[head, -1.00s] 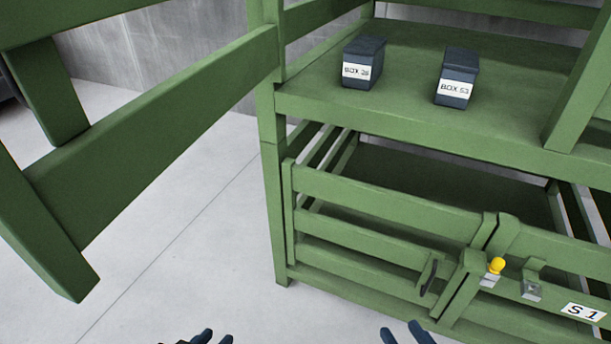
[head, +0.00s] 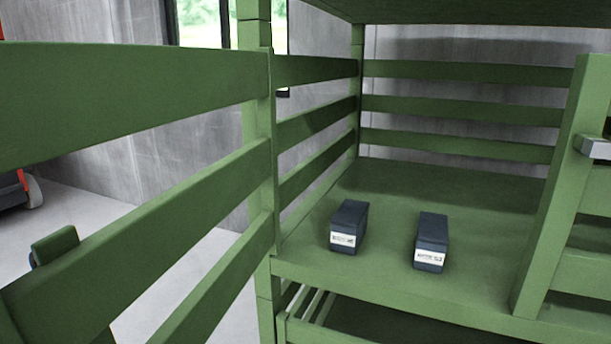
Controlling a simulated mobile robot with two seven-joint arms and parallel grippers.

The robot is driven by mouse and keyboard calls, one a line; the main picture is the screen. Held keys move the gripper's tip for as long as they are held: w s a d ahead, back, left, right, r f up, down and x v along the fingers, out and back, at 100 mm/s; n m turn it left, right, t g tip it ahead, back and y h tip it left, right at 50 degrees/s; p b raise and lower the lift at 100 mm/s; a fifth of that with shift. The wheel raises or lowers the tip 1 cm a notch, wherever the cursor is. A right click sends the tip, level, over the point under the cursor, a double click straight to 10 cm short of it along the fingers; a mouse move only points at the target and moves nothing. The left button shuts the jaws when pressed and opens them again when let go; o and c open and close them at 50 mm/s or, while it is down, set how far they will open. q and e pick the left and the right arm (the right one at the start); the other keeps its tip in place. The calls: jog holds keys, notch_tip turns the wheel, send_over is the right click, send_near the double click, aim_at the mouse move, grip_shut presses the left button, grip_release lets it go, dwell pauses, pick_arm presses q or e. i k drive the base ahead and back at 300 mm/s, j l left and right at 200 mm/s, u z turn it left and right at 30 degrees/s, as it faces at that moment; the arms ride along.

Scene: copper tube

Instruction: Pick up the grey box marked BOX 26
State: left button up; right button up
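The grey box marked BOX 26 (head: 349,224) is the left of two dark blue-grey boxes on the green shelf (head: 400,294). Its white label faces me, though the print is blurred now. The similar box marked BOX 53 (head: 432,241) stands to its right, with a gap between them. Both boxes stand upright near the shelf's front edge and nothing touches them. Neither of my grippers shows in the head view now.
An open green slatted gate (head: 150,250) fills the left side. A green slatted door (head: 560,190) with a metal latch (head: 594,147) stands at the right. The shelf front between them is open. Slatted walls close the back and left side.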

aim_at(349, 223)
jog(key=j+z, duration=0.25)
jog(key=j, duration=0.4)
jog(key=j+z, duration=0.25)
jog(key=j, duration=0.35)
jog(key=k+j+z, duration=0.1)
jog(key=j+z, duration=0.15)
jog(key=j, duration=0.4)
jog(key=k+l, duration=0.1)
jog(key=l, duration=0.3)
jog(key=k+l, duration=0.15)
jog(key=l, duration=0.3)
jog(key=k+l, duration=0.1)
jog(key=l, duration=0.3)
